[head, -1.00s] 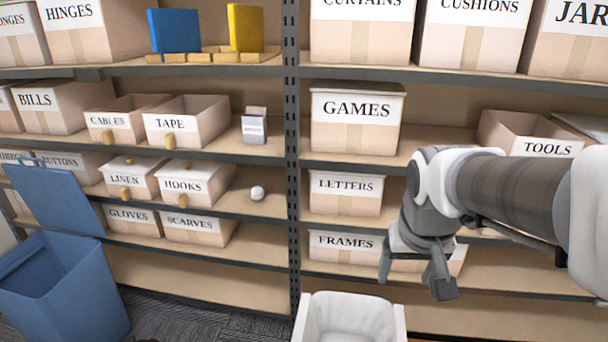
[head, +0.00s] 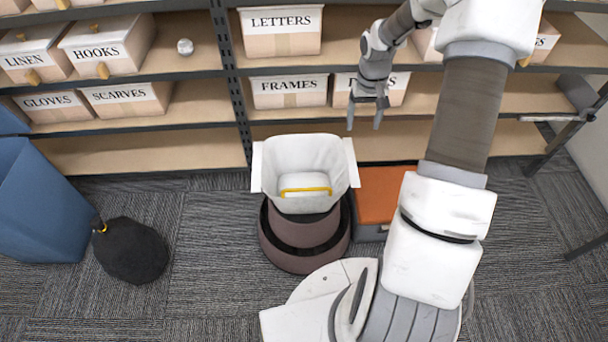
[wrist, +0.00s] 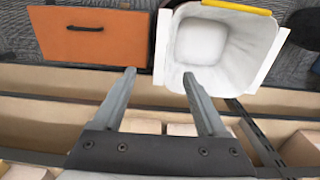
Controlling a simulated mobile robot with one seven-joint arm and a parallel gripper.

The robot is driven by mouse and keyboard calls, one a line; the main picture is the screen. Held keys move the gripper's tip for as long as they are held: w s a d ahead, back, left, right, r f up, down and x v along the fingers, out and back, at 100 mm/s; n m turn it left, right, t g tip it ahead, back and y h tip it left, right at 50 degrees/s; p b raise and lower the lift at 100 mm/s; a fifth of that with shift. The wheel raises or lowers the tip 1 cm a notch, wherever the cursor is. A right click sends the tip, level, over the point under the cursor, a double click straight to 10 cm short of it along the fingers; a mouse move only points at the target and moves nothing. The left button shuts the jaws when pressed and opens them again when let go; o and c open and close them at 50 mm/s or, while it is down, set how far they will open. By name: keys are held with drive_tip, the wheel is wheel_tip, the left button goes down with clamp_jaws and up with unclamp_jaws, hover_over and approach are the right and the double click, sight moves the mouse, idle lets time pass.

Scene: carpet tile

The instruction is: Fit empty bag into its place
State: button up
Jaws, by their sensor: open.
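A black, bulging bag (head: 132,250) with a yellow tie at its neck sits on the carpet in the head view. It stands beside the blue bin (head: 40,205), which is cut off at the left edge. I cannot see what is inside the bag, and no clearly empty bag shows. My gripper (head: 365,122) is open and empty in front of the lower shelves, far to the right of the bag. In the wrist view my gripper (wrist: 159,75) has its two fingers apart with nothing between them.
A white tub (head: 275,160) with a yellow handle stands on a round brown base; it also shows in the wrist view (wrist: 235,40). An orange-topped box (head: 380,195) stands beside it. Carpet between bag and tub is clear.

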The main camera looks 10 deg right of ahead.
drive_tip(key=b, duration=0.4)
hover_over(352, 165)
drive_tip(key=f, duration=1.4)
drive_tip(key=shift+s+d, duration=0.2)
drive_tip(key=shift+s, duration=0.05)
drive_tip(key=f+b, duration=0.1)
drive_tip(key=f, duration=0.2)
drive_tip(key=f+b, duration=0.1)
drive_tip(key=f, duration=0.1)
drive_tip(key=shift+w+a+b, duration=0.2)
drive_tip(key=shift+a+b, duration=0.05)
drive_tip(key=shift+b, duration=0.1)
clamp_jaws()
